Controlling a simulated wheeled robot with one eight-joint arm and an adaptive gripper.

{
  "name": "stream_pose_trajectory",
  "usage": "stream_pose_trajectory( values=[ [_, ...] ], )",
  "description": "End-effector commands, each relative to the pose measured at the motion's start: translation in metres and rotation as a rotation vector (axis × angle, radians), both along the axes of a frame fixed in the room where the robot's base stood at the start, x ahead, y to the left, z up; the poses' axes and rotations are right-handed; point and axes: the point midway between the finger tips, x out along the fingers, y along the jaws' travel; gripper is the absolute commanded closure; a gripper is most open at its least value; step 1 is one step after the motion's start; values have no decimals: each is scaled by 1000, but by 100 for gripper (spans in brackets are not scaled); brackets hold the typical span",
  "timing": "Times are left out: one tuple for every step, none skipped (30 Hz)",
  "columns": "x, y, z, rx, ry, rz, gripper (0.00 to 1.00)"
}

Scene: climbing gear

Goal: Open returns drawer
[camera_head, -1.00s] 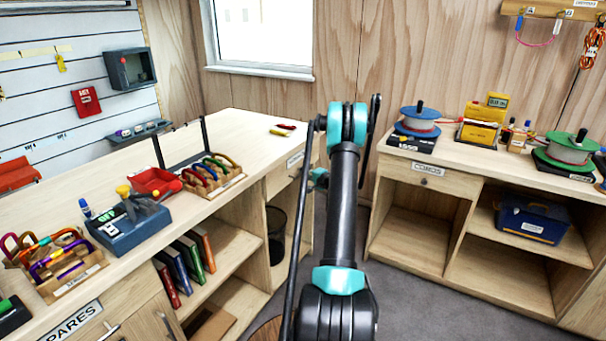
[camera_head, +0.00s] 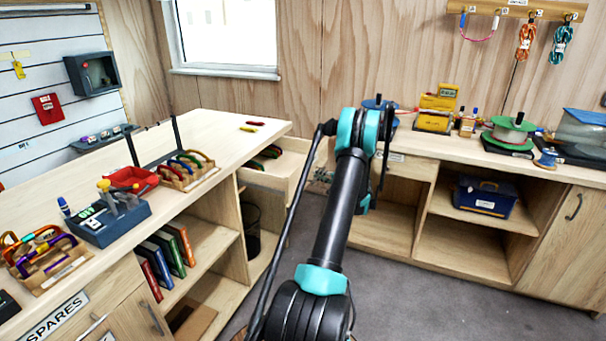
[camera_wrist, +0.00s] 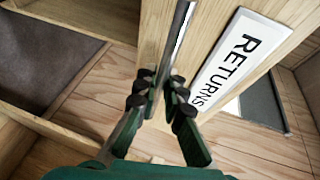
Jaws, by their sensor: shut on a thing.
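The returns drawer (camera_head: 266,181) stands pulled out from the right end of the left counter in the head view. Several coloured items lie inside it. In the wrist view, the drawer front (camera_wrist: 151,40) carries a white RETURNS label (camera_wrist: 236,62) and a slim metal handle (camera_wrist: 181,30). My gripper (camera_wrist: 160,88) is shut on this handle, its dark fingers on both sides of the bar. In the head view, my arm hides most of the gripper and the handle.
The left counter (camera_head: 215,138) holds racks and a blue-grey device (camera_head: 108,220). Books (camera_head: 165,255) and a dark bin (camera_head: 250,228) stand below. The right counter (camera_head: 400,142) has spools on top and a blue toolbox (camera_head: 484,197) below. Grey floor (camera_head: 420,280) is free between them.

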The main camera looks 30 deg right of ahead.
Motion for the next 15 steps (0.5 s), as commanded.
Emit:
stream_pose_trajectory(
  values=[
    [-12, -10, 0, 0, 1, -3, 100],
    [-17, -14, 0, 0, 2, -4, 100],
    [-25, -19, 0, 0, 2, -2, 100],
    [-30, -24, -1, 0, 2, -3, 100],
    [-35, -28, 0, 0, 2, -3, 100],
    [-41, -32, -1, -1, 2, -2, 100],
    [-46, -36, -1, -1, 2, -2, 100],
    [-50, -39, -1, -1, 2, -2, 100],
    [-55, -42, -1, -1, 2, -1, 100],
    [-58, -45, -1, -2, 2, -1, 100],
    [-62, -48, -1, -2, 2, -1, 100],
    [-65, -51, -1, -2, 2, -1, 100],
    [-68, -52, -1, -1, 2, 0, 100],
    [-70, -54, -1, -1, 2, 1, 100],
    [-73, -56, -1, -1, 2, 1, 100]
  ],
)
